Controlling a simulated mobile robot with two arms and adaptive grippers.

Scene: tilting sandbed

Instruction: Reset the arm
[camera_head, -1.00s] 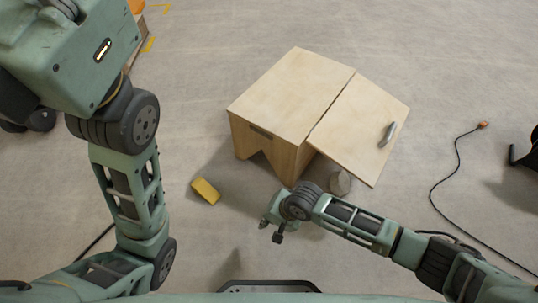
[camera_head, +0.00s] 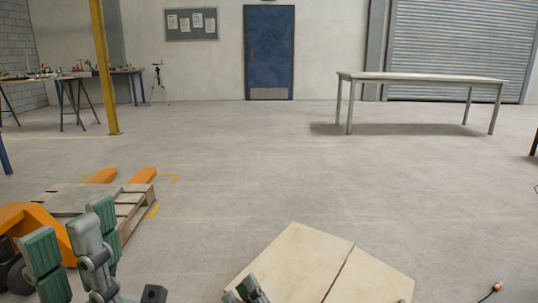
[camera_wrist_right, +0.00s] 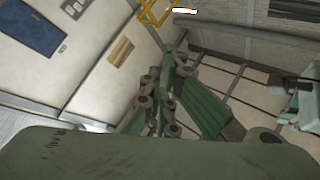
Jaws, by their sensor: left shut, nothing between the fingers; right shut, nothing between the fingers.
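My left gripper (camera_head: 88,250) stands at the lower left of the head view, raised, with green pads and grey links; it holds nothing. My right gripper (camera_wrist_right: 172,95) fills the middle of the right wrist view, its green fingers shut and empty. In that view it points up toward the walls and roof. A small dark green part, apparently of my right arm, shows at the bottom of the head view in front of the wooden box (camera_head: 300,258). Only the top of this box and part of its sloping panel (camera_head: 372,280) show.
An orange pallet truck (camera_head: 35,222) and a wooden pallet (camera_head: 130,215) are at the left, close to my left gripper. A long table (camera_head: 420,77) stands at the back right, and a blue door (camera_head: 269,52) is in the far wall. The middle floor is clear.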

